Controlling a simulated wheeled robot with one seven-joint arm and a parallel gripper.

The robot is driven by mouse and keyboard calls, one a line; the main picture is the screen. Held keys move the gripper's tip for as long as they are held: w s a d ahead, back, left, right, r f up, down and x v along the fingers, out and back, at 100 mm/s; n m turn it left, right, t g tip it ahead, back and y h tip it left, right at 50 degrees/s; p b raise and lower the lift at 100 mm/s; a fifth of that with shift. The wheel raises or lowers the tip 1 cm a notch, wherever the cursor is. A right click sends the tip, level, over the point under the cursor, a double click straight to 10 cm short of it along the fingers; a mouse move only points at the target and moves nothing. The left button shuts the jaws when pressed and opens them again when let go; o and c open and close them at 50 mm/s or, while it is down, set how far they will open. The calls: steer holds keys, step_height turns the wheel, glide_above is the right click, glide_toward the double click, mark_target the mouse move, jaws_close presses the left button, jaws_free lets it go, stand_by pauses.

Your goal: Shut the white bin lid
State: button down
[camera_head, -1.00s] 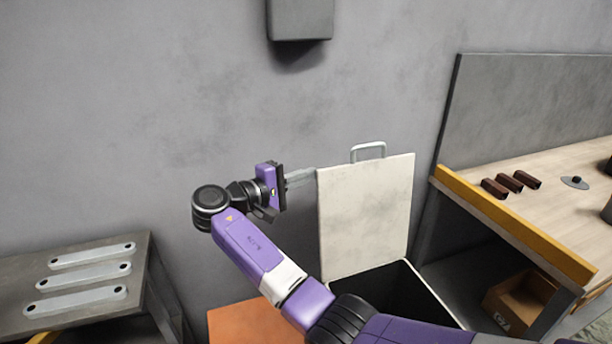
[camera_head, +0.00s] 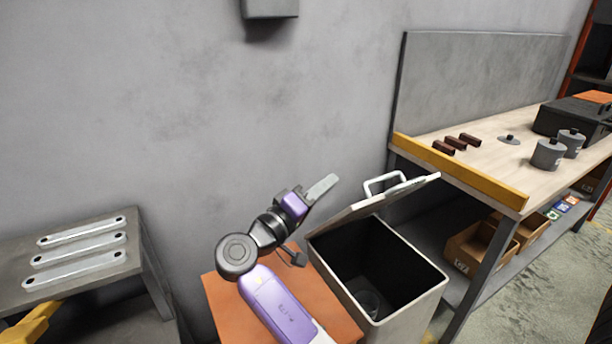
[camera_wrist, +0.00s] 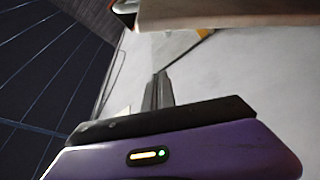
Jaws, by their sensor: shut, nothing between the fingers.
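The white bin (camera_head: 412,305) stands right of my arm in the head view, its dark inside visible. Its white lid (camera_head: 372,204) is partly open, seen nearly edge-on, slanting out above the opening from the back rim. A pale loop handle (camera_head: 384,180) sits on the lid's upper face. My gripper (camera_head: 332,179) is shut and empty, just left of the lid and handle, on the lid's outer side; a small gap seems to separate them. In the wrist view the shut fingers (camera_wrist: 159,80) point ahead; a pale edge at the top cannot be identified surely.
A workbench (camera_head: 470,145) with a yellow front edge stands close on the right, with brown brackets and grey canisters on it. An orange surface (camera_head: 325,300) lies beneath my arm. A grey table (camera_head: 60,300) with metal bars is at left. The wall is behind.

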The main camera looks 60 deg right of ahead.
steer(key=s+a+f+m+g+b, duration=0.2)
steer(key=s+a+f+m+b, duration=0.3)
steer(key=s+f+b, duration=0.5)
steer(key=shift+s+a+f+m+h+b, duration=0.35)
steer(key=shift+s+a+f, duration=0.3)
steer(key=shift+a+f, duration=0.3)
steer(key=shift+r, duration=0.15)
